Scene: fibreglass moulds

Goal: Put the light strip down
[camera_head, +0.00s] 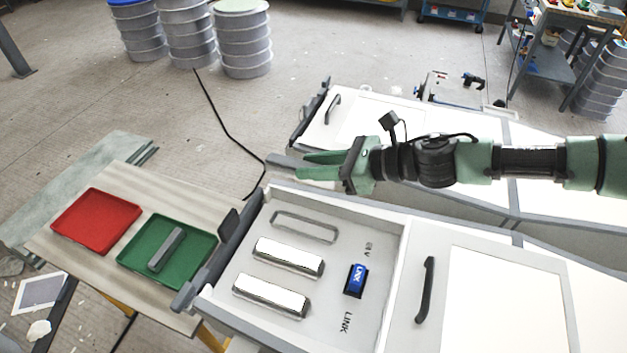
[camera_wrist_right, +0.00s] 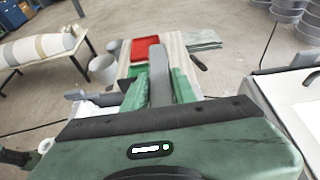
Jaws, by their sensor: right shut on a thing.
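My right gripper (camera_head: 310,165) comes in from the right and is shut on a grey, unlit light strip (camera_head: 281,161). The strip points left out of the green fingers, above the floor gap behind the open white housing (camera_head: 385,235). In the right wrist view the strip (camera_wrist_right: 159,84) stands out between the fingers, towards the trays. The housing has one empty outlined slot (camera_head: 304,226) and two bright white strips (camera_head: 289,256) (camera_head: 271,295). Another grey strip (camera_head: 166,250) lies in the green tray (camera_head: 199,228). My left gripper is not in view.
A red tray (camera_head: 96,222) sits beside the green one on a pale board (camera_head: 62,250). A blue LINK module (camera_head: 357,279) is in the housing, and a black handle (camera_head: 425,290) is on its lid. A second white unit (camera_head: 350,125) stands behind. A black cable crosses the floor.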

